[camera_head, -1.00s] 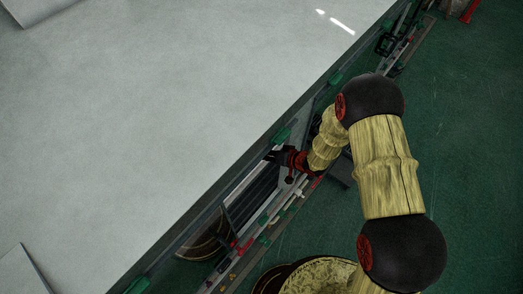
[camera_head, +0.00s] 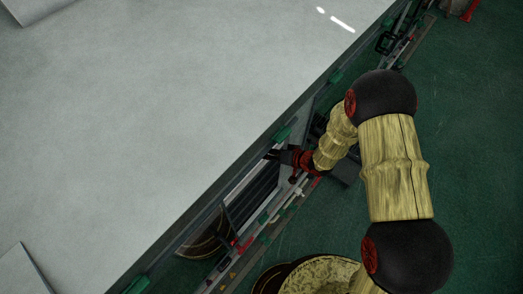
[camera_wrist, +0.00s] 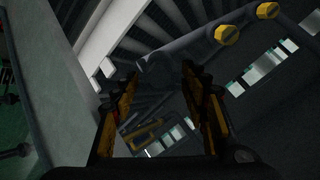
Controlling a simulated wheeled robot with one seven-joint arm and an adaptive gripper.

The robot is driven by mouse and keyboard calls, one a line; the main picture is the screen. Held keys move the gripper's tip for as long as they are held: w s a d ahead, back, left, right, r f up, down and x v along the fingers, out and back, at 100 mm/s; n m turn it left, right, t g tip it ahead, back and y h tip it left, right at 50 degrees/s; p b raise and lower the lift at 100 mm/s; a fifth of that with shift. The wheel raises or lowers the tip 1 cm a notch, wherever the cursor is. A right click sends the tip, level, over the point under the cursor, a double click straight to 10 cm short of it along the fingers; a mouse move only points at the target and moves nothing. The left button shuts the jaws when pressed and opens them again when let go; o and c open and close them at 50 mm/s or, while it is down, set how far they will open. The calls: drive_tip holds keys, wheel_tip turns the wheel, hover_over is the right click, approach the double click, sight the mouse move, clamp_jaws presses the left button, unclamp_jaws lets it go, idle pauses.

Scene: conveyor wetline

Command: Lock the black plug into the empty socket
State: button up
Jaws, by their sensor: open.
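My gripper (camera_wrist: 160,74) is open in the wrist view, with its two black and yellow fingers apart. A dark rounded cylinder end (camera_wrist: 153,66) shows just beyond and between the fingertips; I cannot tell whether it is the black plug or part of a pipe. I see no clear grip on it. In the head view my gripper (camera_head: 274,155) is small and dark, at the edge of the conveyor beside a dark slatted opening. I cannot make out the black plug or the empty socket for sure in either view.
A dark bar with yellow caps (camera_wrist: 228,35) runs to the upper right in the wrist view. A broad pale surface (camera_head: 150,110) fills the head view's left. A rail with red and green parts (camera_head: 245,243) runs along its edge. Green floor (camera_head: 475,130) lies open at right.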

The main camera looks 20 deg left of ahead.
drive_tip(key=v, duration=0.9)
drive_tip(key=shift+s+d+r, duration=0.2)
drive_tip(key=shift+d, duration=0.05)
